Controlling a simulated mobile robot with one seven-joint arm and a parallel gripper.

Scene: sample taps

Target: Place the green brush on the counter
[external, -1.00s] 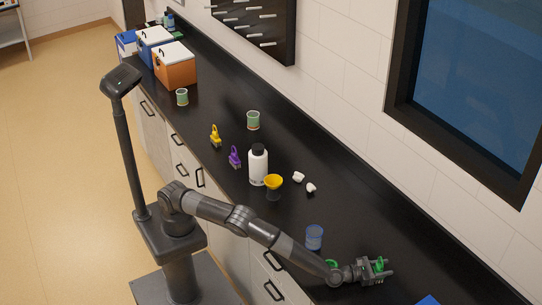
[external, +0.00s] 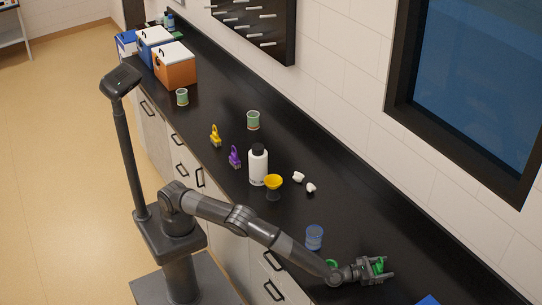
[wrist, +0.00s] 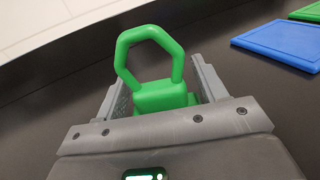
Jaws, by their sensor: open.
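The green brush (wrist: 160,90) has a loop handle and a block-like body. In the wrist view it stands between the two fingers of my gripper (wrist: 158,85), loop upward, with its lower part hidden behind the gripper's body. The fingers are open, with a small gap visible beside the brush. In the external view my gripper (external: 380,268) is low over the black counter (external: 350,215) at the right, with the green brush (external: 379,265) showing between its fingers. The brush appears to be at the counter surface, but its underside is hidden.
A blue board (wrist: 285,44) lies right of the gripper, with a green board (wrist: 308,12) beyond it. A blue cup (external: 314,237) and another green object (external: 332,264) are left of the gripper. A white bottle (external: 258,166) and yellow funnel (external: 273,182) stand farther left.

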